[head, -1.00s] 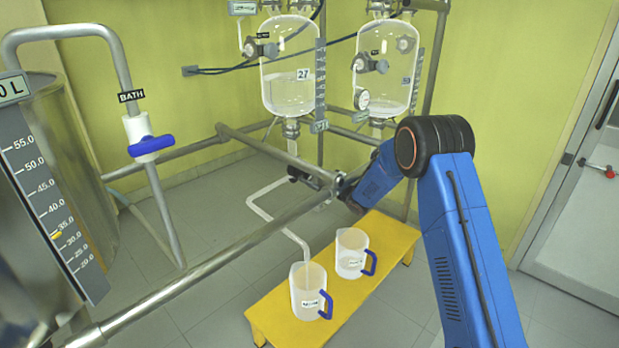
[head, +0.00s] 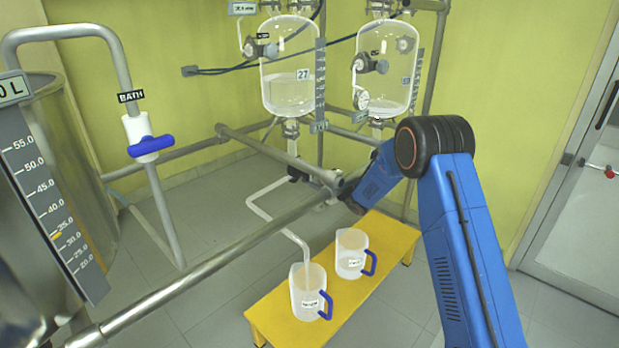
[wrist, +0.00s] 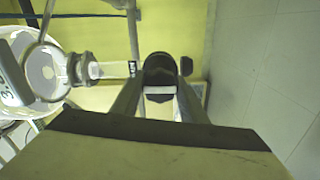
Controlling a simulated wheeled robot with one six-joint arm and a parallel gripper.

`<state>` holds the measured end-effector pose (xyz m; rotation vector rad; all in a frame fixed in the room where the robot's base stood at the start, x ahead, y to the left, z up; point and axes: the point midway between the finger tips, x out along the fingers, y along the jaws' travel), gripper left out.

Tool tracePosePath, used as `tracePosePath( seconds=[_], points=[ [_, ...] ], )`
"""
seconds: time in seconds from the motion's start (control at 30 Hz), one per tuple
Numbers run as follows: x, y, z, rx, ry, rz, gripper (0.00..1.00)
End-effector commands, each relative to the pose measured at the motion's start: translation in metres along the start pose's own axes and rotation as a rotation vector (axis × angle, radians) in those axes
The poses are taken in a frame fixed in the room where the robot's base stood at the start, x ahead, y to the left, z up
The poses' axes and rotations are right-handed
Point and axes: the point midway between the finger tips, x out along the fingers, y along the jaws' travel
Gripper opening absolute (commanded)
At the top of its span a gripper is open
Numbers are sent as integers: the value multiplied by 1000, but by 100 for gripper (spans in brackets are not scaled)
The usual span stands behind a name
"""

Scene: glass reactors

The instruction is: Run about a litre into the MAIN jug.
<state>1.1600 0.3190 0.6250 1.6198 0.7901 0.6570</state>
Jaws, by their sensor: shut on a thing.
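Two clear jugs with blue handles stand upright on a yellow bench in the head view. The front jug (head: 309,285) is below the end of a white outlet pipe (head: 275,218). The rear jug (head: 351,255) stands behind it to the right. Their labels are too small to read. The outlet pipe leads back toward a dark valve (head: 294,174) under the left glass vessel (head: 289,90), which holds clear liquid. My gripper (wrist: 158,92) is shut on a dark valve handle (wrist: 158,68) in the wrist view. In the head view, its fingertips are hard to make out near the steel rail.
A steel rail (head: 225,248) crosses in front of the valve. A second glass vessel (head: 388,80) hangs at the right. A steel tank with a level scale (head: 50,205) and a BATH valve (head: 146,140) are at the left. The yellow bench (head: 385,240) stands on open floor.

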Motion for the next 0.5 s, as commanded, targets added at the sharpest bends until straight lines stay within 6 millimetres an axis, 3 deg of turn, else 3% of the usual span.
tracePosePath(
  seconds=[0.5],
  points=[
    [-1,-2,-1,-369,1,-4,16]
  ],
)
